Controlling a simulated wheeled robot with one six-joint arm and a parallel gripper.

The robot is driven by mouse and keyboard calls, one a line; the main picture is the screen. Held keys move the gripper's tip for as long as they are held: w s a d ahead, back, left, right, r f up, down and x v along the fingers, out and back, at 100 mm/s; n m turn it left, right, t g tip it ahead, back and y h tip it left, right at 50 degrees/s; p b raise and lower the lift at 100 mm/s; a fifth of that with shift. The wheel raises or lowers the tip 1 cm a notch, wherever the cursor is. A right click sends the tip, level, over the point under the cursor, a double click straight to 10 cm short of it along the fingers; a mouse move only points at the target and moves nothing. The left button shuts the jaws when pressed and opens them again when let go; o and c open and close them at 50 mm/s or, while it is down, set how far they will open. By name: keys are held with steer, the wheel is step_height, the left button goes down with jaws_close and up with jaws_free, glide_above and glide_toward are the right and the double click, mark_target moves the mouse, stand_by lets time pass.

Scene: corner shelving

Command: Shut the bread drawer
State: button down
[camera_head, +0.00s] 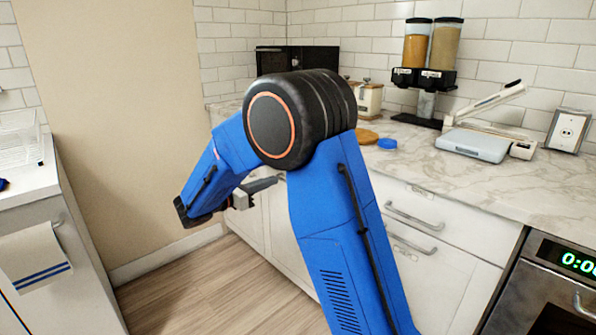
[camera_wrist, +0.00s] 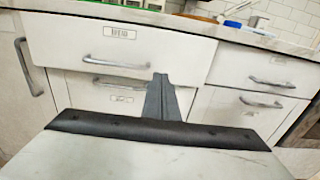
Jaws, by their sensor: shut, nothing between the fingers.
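In the wrist view a wide white drawer (camera_wrist: 165,48) with a bar handle and a small label fills the upper left. Its front looks a little forward of the fronts beside it, but how far I cannot tell. In the head view my gripper (camera_head: 265,185) is low, left of my upper arm, which hides part of the cabinet fronts.
Another drawer (camera_wrist: 285,72) is at the right in the wrist view. The marble counter (camera_head: 480,175) holds a scale (camera_head: 475,145), dispensers (camera_head: 430,45) and a blue lid (camera_head: 387,143). An oven (camera_head: 545,295) stands at right. The wooden floor (camera_head: 190,290) left of the cabinets is clear.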

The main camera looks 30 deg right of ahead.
steer(key=x, duration=1.3)
steer(key=shift+w+d, duration=0.2)
steer(key=shift+w, duration=0.15)
steer(key=shift+d+r, duration=0.1)
steer(key=shift+r, duration=0.05)
steer(key=x, duration=0.4)
steer(key=shift+w+d+r, duration=0.1)
steer(key=shift+w+d, duration=0.05)
